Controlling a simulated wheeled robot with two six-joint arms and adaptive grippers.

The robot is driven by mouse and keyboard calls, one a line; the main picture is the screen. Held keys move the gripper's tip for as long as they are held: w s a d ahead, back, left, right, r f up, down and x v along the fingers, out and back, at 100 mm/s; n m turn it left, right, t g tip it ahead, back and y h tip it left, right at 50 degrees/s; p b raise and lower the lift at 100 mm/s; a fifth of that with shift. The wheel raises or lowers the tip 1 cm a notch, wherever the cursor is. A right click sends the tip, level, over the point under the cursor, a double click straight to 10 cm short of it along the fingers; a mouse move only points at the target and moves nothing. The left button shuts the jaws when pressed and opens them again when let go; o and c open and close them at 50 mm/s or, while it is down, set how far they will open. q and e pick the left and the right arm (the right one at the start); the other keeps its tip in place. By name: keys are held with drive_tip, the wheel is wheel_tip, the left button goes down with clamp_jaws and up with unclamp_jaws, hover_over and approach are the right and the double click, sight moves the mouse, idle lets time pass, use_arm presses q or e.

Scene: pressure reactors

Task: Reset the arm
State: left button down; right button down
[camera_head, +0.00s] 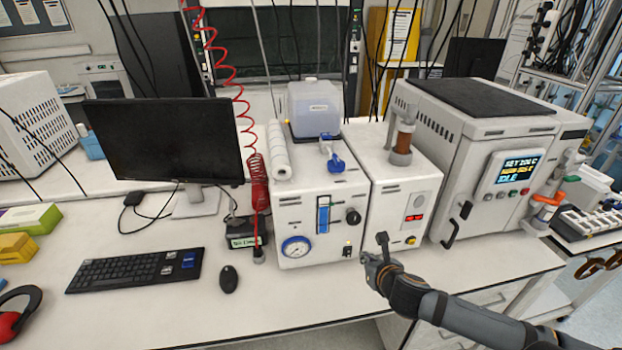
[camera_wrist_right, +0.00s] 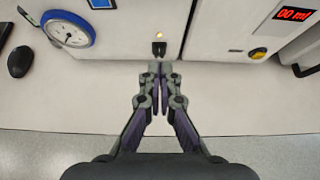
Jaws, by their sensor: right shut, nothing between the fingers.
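My right arm comes in from the lower right in the head view. Its gripper (camera_head: 376,262) is in front of the two white bench instruments, near their lower front faces. In the right wrist view the two fingers of the right gripper (camera_wrist_right: 158,72) are together with nothing between them. The fingertips appear just below a small black switch (camera_wrist_right: 159,48) on the white instrument with the gauge (camera_head: 312,215); I cannot tell whether they touch it. A small amber light (camera_wrist_right: 159,34) glows above the switch. My left gripper is not in view.
The instrument with the red display (camera_head: 400,195) stands beside the gauge unit. A larger reactor cabinet (camera_head: 490,150) with a lit screen is at the right. A monitor (camera_head: 165,140), keyboard (camera_head: 135,270) and mouse (camera_head: 229,279) are at the left. The bench front (camera_head: 300,310) is clear.

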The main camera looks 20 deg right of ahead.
drive_tip(key=s+a+f+m+g+y, duration=0.15)
drive_tip(key=s+a+m, duration=0.3)
drive_tip(key=m, duration=0.65)
drive_tip(key=s+a+f+m+g, duration=0.3)
drive_tip(key=s+m, duration=0.3)
drive_tip(key=m, duration=0.5)
drive_tip(key=s+a+f+m+g+y, duration=0.1)
drive_tip(key=s+a+f+m+g, duration=0.25)
drive_tip(key=m, duration=0.75)
wheel_tip(320, 180, down, 26)
drive_tip(key=s+d+b, duration=0.2)
drive_tip(key=s, duration=0.1)
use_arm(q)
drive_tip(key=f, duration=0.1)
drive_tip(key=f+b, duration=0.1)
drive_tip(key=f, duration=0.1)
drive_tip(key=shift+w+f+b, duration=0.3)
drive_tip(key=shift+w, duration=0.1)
use_arm(e)
drive_tip(key=s+d+f+g, duration=0.1)
drive_tip(key=s+f, duration=1.7)
drive_tip(key=f, duration=0.1)
drive_tip(key=shift+s+d+g, duration=0.2)
drive_tip(key=shift+s+g, duration=0.2)
